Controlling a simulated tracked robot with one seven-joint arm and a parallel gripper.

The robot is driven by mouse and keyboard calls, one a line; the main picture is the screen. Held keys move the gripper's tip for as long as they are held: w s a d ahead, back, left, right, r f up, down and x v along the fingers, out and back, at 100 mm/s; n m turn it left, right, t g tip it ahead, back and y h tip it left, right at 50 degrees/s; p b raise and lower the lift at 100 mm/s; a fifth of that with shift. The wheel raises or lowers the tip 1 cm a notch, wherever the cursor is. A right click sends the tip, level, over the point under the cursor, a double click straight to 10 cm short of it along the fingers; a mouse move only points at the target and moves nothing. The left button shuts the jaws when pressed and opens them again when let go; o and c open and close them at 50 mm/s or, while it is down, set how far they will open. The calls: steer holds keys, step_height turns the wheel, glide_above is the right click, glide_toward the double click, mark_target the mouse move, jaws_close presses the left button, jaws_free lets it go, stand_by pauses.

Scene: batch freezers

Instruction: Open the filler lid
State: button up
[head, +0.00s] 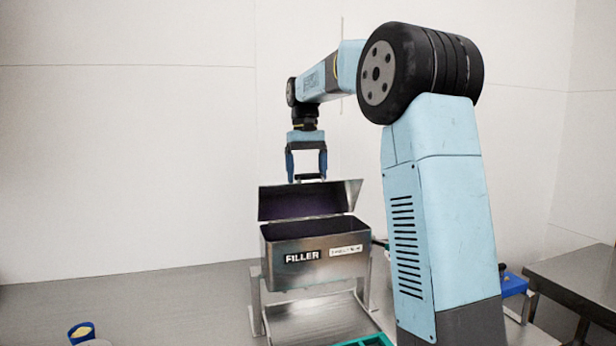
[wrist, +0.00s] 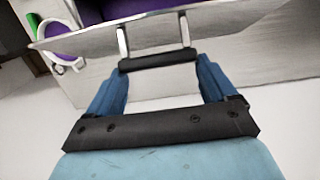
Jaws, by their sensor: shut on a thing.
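The steel filler (head: 300,274), with a "FILLER" label on its front, stands on a frame in the head view. Its lid (head: 298,203) is tilted up, and the dark inside of the box shows below it. My gripper (head: 307,176) is above the lid's upper edge, pointing down. In the wrist view, the black bar handle (wrist: 158,61) on two pale posts lies between the blue fingers of my gripper, which is shut on it. The lid's pale steel face (wrist: 240,52) shows behind the handle. The lid's hinge is not clear to see.
A blue and yellow object (head: 81,332) is at the lower left. A teal tray edge (head: 366,340) shows at the bottom. A dark table (head: 575,283) stands at the right. The wall behind is plain, with open space left of the filler.

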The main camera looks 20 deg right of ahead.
steer(key=shift+w+f, duration=0.25)
steer(key=shift+w, duration=0.55)
steer(key=shift+w+f, duration=0.25)
steer(key=shift+w, duration=0.55)
steer(key=shift+w+f, duration=0.25)
steer(key=shift+w, duration=0.55)
steer(key=o, duration=1.3)
steer(key=shift+r, duration=0.1)
steer(key=r, duration=0.4)
steer(key=w+r, duration=0.1)
steer(key=r, duration=0.6)
steer(key=shift+w+r, duration=0.3)
steer(key=shift+w, duration=0.05)
